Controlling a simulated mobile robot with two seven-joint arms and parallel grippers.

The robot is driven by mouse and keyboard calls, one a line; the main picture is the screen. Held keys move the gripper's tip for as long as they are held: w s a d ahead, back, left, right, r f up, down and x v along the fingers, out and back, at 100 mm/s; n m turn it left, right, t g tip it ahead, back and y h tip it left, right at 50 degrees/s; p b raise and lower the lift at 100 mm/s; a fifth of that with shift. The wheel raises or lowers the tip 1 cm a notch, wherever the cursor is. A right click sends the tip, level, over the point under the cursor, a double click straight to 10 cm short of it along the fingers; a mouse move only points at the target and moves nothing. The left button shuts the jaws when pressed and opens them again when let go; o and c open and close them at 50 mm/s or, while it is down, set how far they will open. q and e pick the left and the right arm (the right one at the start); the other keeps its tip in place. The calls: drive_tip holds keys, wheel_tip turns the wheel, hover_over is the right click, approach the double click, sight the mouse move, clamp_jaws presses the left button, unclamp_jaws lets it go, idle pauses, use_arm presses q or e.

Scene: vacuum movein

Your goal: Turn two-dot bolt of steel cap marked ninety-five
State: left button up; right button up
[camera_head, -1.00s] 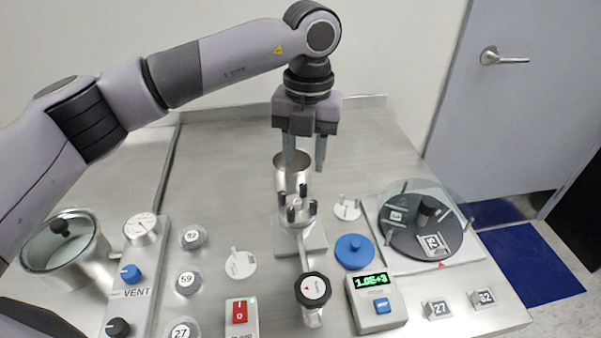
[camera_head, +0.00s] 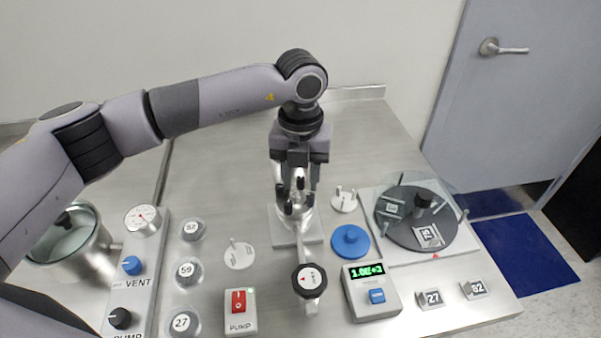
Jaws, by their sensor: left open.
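A steel fitting (camera_head: 297,212) with several upright black-tipped bolts stands on a square base plate (camera_head: 283,238) in the middle of the bench. No number ninety-five and no two-dot mark is readable on it. My left gripper (camera_head: 296,192) points down over this fitting, its open fingers at the height of the bolts. The fingers overlap the bolts in the picture, so I cannot tell whether they touch one. My right gripper is not in view.
A dark turntable (camera_head: 400,232) stands right, a steel pot (camera_head: 75,245) left. A pump switch (camera_head: 238,302) and green-lit display (camera_head: 367,271) are in front.

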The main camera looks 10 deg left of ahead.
use_arm(q)
clamp_jaws()
drive_tip(key=shift+f+m+b, duration=0.15)
drive_tip(key=shift+m+b, duration=1.05)
drive_tip(key=shift+m, duration=0.3)
drive_tip(key=shift+m+b, duration=0.7)
drive_tip(key=shift+m, duration=0.5)
drive_tip(key=shift+m+b, duration=0.55)
drive_tip(key=shift+m, duration=0.75)
unclamp_jaws()
